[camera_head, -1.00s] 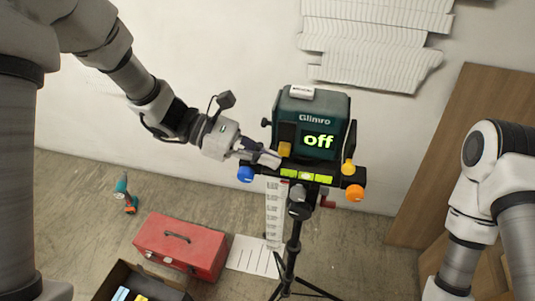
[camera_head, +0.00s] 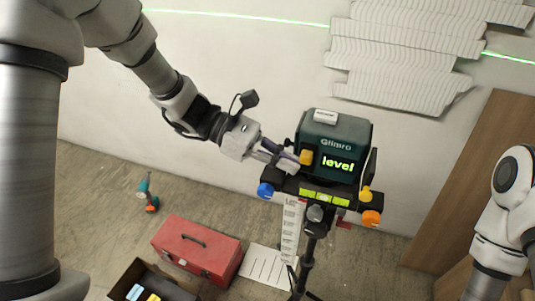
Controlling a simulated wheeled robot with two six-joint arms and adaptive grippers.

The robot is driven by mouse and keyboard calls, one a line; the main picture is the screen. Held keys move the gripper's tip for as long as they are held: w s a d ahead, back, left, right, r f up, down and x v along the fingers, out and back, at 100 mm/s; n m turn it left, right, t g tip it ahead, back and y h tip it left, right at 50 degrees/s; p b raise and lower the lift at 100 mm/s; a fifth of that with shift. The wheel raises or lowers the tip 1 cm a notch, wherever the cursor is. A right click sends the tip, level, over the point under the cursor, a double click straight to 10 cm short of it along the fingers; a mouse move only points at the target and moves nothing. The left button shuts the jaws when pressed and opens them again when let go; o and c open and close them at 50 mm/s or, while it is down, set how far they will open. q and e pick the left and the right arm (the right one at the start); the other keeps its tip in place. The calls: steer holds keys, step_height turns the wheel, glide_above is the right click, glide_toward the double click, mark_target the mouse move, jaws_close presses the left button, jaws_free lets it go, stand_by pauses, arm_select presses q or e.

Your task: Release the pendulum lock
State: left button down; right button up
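The dark green Glimro laser level (camera_head: 345,130) sits on a black platform on a tripod, and its display reads "level" in green. An orange-yellow knob (camera_head: 306,157), apparently the pendulum lock, is on the left of its front face. My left gripper (camera_head: 289,161) is at this knob, its fingertips pointing right, very close to or touching it. Whether its fingers are open or shut is unclear. My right arm shows at the right edge, but its gripper is out of view.
A green laser line (camera_head: 240,18) crosses the wall, passing the white ribbed panels (camera_head: 400,50). A blue knob (camera_head: 265,190), an orange knob (camera_head: 371,218) and a yellow-green vial bar (camera_head: 323,198) are on the platform. A red toolbox (camera_head: 197,248) and a drill (camera_head: 147,192) are on the floor.

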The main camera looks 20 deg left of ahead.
arm_select(q)
steer(key=v, duration=1.1)
steer(key=shift+a, duration=0.25)
steer(key=shift+a, duration=0.15)
